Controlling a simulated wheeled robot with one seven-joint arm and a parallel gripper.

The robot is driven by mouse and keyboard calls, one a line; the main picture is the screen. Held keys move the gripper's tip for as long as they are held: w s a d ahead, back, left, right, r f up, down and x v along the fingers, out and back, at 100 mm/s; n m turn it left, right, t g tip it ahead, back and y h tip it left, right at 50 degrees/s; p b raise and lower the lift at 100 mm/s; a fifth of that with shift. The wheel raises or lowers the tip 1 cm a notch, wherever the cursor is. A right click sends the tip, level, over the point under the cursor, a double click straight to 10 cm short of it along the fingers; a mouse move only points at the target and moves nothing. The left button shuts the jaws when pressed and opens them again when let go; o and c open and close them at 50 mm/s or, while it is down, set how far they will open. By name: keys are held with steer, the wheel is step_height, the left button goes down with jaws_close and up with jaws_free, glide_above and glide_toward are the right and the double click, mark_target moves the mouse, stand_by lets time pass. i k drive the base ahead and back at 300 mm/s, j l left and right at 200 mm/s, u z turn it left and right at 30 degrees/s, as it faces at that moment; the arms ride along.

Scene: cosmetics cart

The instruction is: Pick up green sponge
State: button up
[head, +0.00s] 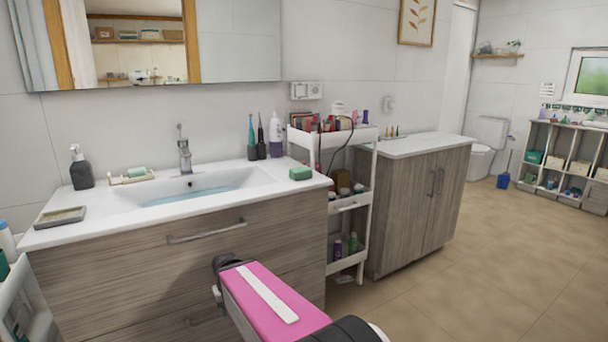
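A green sponge (300,173) lies on the front right corner of the white sink counter (80,234), right of the basin. It looks like a small block, and nothing touches it from above. My pink arm reaches in from the bottom of the head view, in front of the drawers and below the counter top. The end of my arm, with a dark part and a pale curved edge, is at the arm's far left tip. It is apart from the sponge, lower and to the left. My gripper's fingers cannot be made out, so its opening is unclear.
A smaller green block (136,172) lies in a beige dish behind the basin. A dark soap dispenser (81,168) and a grey dish (60,217) stand left. Bottles and toothbrushes stand behind the sponge. A white cart (364,215) stands close right. The floor at right is clear.

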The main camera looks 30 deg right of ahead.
mark_target(305, 172)
steer(key=l, duration=0.95)
steer(key=i+l, duration=0.15)
steer(key=l, duration=0.85)
steer(key=u, duration=0.05)
